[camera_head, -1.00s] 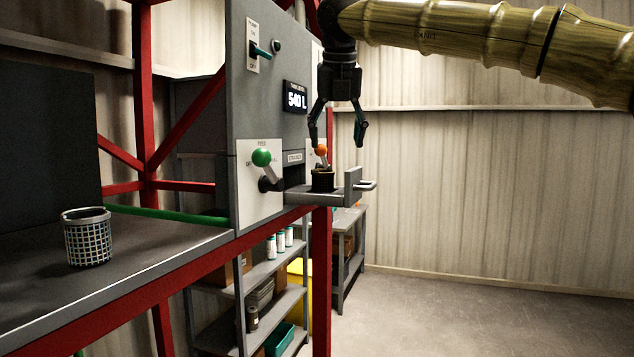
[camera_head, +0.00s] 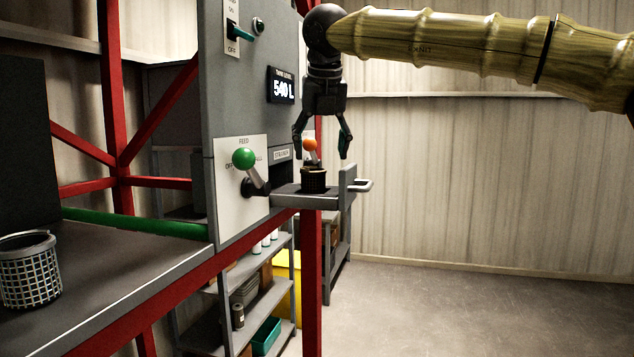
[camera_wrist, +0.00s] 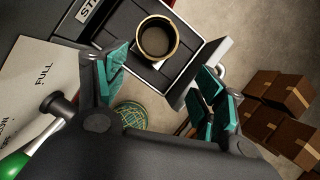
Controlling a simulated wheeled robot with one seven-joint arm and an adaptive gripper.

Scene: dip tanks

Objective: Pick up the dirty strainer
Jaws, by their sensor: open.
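The dirty strainer (camera_head: 313,180) is a small dark cup with a brownish rim. It stands upright in the pulled-out drawer (camera_head: 347,190) below the label "STRAINER". My gripper (camera_head: 321,155) is open and points down, a little above the strainer and apart from it. In the wrist view the strainer (camera_wrist: 157,38) shows its round open top, beyond my spread fingertips (camera_wrist: 165,75). Nothing is between the fingers.
A clean mesh basket (camera_head: 30,270) stands on the grey bench (camera_head: 130,270) at left. A green-knobbed feed lever (camera_head: 244,159) and an orange-knobbed lever (camera_head: 310,145) are near the drawer. Shelves (camera_head: 265,300) stand below. The floor at right is clear.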

